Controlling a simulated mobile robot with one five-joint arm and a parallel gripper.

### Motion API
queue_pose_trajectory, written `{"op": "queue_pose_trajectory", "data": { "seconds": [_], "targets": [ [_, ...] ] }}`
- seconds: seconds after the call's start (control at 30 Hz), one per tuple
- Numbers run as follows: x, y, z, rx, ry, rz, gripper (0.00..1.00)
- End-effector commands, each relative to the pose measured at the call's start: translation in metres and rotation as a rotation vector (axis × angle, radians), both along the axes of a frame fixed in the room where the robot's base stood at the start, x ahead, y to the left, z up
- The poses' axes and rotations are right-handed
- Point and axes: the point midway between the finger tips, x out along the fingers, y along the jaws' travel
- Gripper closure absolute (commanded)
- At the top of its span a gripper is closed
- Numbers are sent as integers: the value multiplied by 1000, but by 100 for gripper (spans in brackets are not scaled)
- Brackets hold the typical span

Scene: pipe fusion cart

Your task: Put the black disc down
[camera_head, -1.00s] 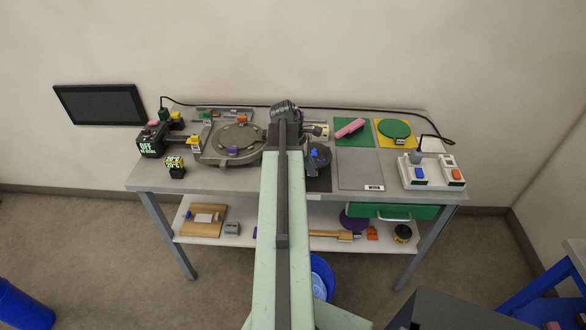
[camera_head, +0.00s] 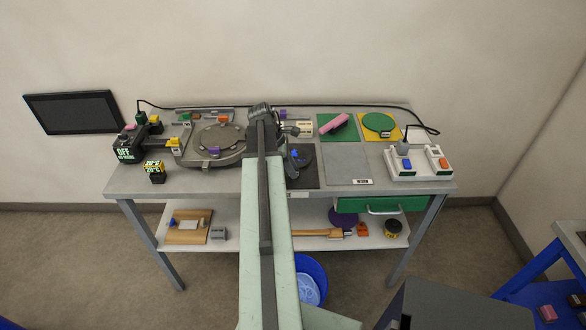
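The black disc (camera_head: 305,160) is a dark round piece with a small blue part (camera_head: 295,153) on it. It shows just right of the end of my arm, over a dark square mat (camera_head: 302,178). My gripper (camera_head: 285,145) is at the arm's far end, close beside the disc. The arm hides much of it, so I cannot tell whether its fingers are open or shut on the disc. I also cannot tell whether the disc touches the mat or hangs just above it.
Left of my arm is a round grey fixture (camera_head: 215,146). To the right are a bare grey mat (camera_head: 347,160), a green mat (camera_head: 331,134) with a pink piece, a yellow mat (camera_head: 367,117) under a green disc, and a switch box (camera_head: 418,172). A cable runs along the back.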

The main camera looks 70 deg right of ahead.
Motion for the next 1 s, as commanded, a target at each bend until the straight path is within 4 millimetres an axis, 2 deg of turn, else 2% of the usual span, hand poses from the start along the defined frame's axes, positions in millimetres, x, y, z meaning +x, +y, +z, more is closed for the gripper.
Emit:
{"op": "queue_pose_trajectory", "data": {
  "seconds": [0.3,0.47,0.67,0.9,1.0],
  "targets": [
    [-2,-1,1,0,0,-3,65],
    [0,0,12,0,0,-3,65],
    [11,4,47,0,0,-3,65],
    [31,12,100,0,0,-3,65],
    [36,14,113,-1,0,-4,65]
  ]
}}
